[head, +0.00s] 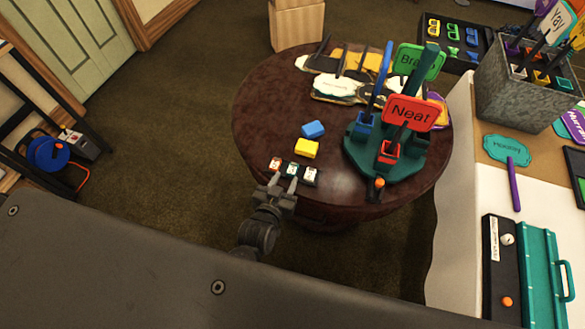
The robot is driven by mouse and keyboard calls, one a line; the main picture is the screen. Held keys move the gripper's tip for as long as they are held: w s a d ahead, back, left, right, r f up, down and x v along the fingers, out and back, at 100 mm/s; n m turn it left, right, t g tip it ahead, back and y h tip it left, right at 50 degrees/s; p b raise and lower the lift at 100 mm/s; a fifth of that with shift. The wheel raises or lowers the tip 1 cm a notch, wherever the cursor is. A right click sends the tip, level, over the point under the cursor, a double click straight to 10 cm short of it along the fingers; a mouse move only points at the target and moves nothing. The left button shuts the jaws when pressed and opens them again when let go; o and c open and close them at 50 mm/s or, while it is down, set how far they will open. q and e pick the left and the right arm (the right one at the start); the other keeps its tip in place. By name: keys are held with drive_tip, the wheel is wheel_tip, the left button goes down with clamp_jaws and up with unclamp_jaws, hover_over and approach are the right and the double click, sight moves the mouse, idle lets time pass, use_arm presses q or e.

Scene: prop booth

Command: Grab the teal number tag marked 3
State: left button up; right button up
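Three small number tags stand in a row near the front edge of the round dark-red table: an orange one (275,163), a teal one (292,170) and a black one (310,176). Each has a white face; the numbers are too small to read for sure. My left gripper (284,182) is at the table's front edge, just on the near side of the teal tag. Its two fingers are apart, pointing towards the tags, with nothing seen held between them. Whether a fingertip touches the teal tag cannot be told. My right gripper is not in view.
A blue block (313,129) and a yellow block (306,148) lie behind the tags. A green stand (362,158) with a red "Neat" sign (410,112) stands to the right. Cut-out signs (338,88) lie at the table's back. A white table (458,205) is at right.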

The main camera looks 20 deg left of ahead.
sight(292, 170)
use_arm(q)
drive_tip(key=shift+p+x, duration=0.45)
drive_tip(key=shift+x, duration=2.1)
drive_tip(key=shift+d+f, duration=0.15)
drive_tip(key=shift+s, duration=0.1)
drive_tip(key=c, duration=0.7)
